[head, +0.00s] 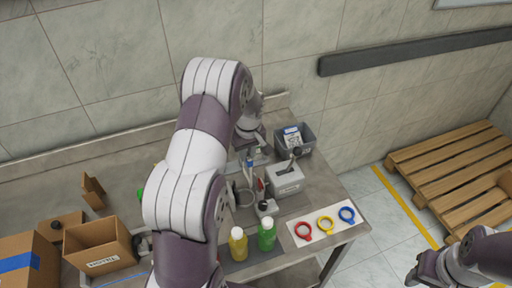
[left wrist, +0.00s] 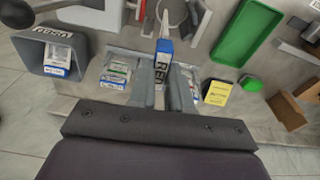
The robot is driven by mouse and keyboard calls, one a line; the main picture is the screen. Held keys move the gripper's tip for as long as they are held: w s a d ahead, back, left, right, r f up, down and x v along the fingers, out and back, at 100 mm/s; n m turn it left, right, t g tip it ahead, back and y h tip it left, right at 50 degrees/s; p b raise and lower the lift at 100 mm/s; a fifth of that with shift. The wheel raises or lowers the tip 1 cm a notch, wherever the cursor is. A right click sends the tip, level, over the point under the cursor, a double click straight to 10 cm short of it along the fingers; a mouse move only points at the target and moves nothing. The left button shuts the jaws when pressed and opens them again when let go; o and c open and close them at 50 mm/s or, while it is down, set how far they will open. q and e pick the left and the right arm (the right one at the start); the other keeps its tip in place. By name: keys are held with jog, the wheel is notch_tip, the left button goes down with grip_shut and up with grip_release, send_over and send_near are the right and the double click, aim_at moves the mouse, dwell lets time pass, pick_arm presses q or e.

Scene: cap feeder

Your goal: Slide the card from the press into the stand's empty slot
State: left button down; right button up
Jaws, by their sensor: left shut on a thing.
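My left gripper (left wrist: 162,88) is shut on a card (left wrist: 165,62) with a blue top and large lettering, held upright between the fingers. In the head view the left gripper is mostly hidden behind its own wrist at the back of the table. The grey press (head: 286,180) with its dark-knobbed lever stands nearer the front; part of it shows in the left wrist view (left wrist: 92,14). Other cards (left wrist: 115,72) lie or stand left of the fingers, seemingly in the stand, whose slots I cannot make out. My right gripper (head: 424,272) is at the lower right, its jaws unclear.
A grey bin (head: 307,142) with a labelled item stands behind the press. Yellow (head: 238,245) and green (head: 267,235) bottles stand in front, beside a white mat (head: 343,232) with colored rings. A yellow box (left wrist: 218,93) and green tray (left wrist: 246,33) lie right of the gripper.

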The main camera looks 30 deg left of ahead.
notch_tip(320, 180, up, 14)
jog(key=p, duration=1.1)
pick_arm(q)
jog(key=w+a+f+m+h+b, duration=0.1)
jog(key=w+a+m, duration=0.3)
jog(key=m, duration=0.5)
jog(key=w+a+f+m+h+b, duration=0.1)
jog(key=w+a+m+b, duration=0.3)
jog(key=a+m, duration=0.4)
jog(key=shift+w+f+m, duration=0.2)
jog(key=shift+f+m, duration=0.15)
jog(key=shift+m, duration=0.65)
pick_arm(e)
notch_tip(320, 180, down, 5)
jog(key=shift+f, duration=0.1)
pick_arm(q)
jog(key=shift+s+a+r, duration=0.1)
jog(key=shift+p, duration=1)
pick_arm(e)
jog(key=shift+r, duration=0.95)
